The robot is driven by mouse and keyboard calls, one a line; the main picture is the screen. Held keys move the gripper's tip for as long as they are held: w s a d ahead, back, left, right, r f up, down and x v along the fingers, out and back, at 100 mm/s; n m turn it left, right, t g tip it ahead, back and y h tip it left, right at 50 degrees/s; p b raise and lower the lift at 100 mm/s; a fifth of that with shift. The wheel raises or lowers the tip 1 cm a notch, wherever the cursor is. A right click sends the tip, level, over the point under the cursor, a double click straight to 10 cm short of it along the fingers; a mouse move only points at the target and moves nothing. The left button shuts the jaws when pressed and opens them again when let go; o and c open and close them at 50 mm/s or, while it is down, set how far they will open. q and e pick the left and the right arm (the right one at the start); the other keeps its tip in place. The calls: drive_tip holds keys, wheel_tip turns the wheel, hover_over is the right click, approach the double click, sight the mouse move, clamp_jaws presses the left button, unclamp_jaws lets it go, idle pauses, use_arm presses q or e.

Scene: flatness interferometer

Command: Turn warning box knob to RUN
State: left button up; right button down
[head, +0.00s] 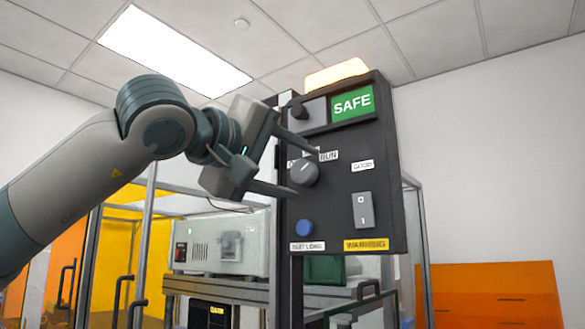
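The dark warning box (382,205) hangs on an upright post, with a green SAFE sign (352,104) at its top. Its round dark knob (304,172) sits on the left of the face, and its light mark points up and to the right. The RUN label (329,155) is just above right of the knob; the upper finger partly hides the lettering there. My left gripper (307,171) is open, one finger above the knob and one below. I cannot tell whether either finger touches it. My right gripper is not in view.
Below the knob is a blue button (304,228), and to its right a grey 0/1 rocker switch (363,210). A lit lamp (336,75) tops the box. A glazed metal frame (147,240) stands behind on the left. An orange panel (490,293) is at lower right.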

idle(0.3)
use_arm(q)
drive_tip(key=shift+s+a, duration=0.3)
drive_tip(key=shift+s, duration=0.05)
drive_tip(key=b+v, duration=0.4)
drive_tip(key=v, duration=1.2)
drive_tip(key=shift+s+b, duration=0.25)
drive_tip(key=shift+b, duration=0.1)
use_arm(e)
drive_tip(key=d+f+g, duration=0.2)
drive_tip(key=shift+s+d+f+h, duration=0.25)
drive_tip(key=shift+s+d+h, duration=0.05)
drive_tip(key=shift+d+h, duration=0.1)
use_arm(q)
drive_tip(key=shift+a+r, duration=0.1)
